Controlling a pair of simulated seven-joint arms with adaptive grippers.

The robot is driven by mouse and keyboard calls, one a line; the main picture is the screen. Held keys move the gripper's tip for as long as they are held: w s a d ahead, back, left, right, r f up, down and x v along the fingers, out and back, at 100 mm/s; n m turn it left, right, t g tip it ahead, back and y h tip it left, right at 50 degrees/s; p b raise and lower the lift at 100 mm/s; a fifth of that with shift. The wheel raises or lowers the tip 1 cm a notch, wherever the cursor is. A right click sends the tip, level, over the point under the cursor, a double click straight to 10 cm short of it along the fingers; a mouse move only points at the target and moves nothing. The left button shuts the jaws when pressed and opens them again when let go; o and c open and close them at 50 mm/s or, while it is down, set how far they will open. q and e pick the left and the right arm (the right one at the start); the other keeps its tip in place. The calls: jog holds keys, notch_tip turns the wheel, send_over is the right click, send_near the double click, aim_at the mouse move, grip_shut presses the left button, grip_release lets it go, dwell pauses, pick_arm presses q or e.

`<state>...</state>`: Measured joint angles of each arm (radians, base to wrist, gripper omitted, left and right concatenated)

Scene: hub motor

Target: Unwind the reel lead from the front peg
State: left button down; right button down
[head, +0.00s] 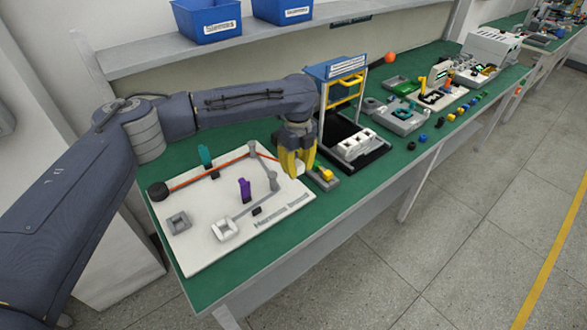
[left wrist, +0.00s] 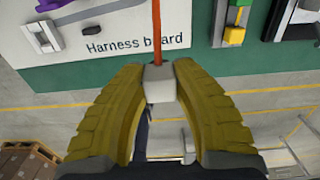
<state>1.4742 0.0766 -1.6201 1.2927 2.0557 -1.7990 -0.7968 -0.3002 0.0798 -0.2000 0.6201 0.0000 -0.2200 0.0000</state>
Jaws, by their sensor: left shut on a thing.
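The white harness board (head: 205,252) lies on the green bench. The black reel (head: 158,191) is at its left edge. The orange lead (head: 225,162) runs from the reel to the grey back peg (head: 253,149), then on toward my left gripper (head: 298,170). The grey front peg (head: 272,181) stands nearer the front; whether the lead touches it I cannot tell. In the left wrist view, my yellow fingers are shut on the pale connector (left wrist: 159,84) at the end of the orange lead (left wrist: 157,30), beyond the board's printed edge. My right gripper is not in view.
A teal piece (head: 206,157) and a purple piece (head: 245,189) stand upright on the board. A grey square socket (head: 179,222) and a pale block (head: 226,230) sit near its left front. A small tray with a yellow block (head: 326,174) is right of the gripper.

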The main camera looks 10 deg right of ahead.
pick_arm(q)
jog(key=w+d, duration=0.1)
jog(key=w, duration=0.5)
jog(key=shift+w, duration=0.3)
jog(key=shift+w, duration=0.1)
dwell(0.4)
jog(key=w+a, duration=0.4)
jog(key=w, duration=0.3)
jog(key=shift+w, duration=0.3)
jog(key=shift+a, duration=0.1)
dwell(0.6)
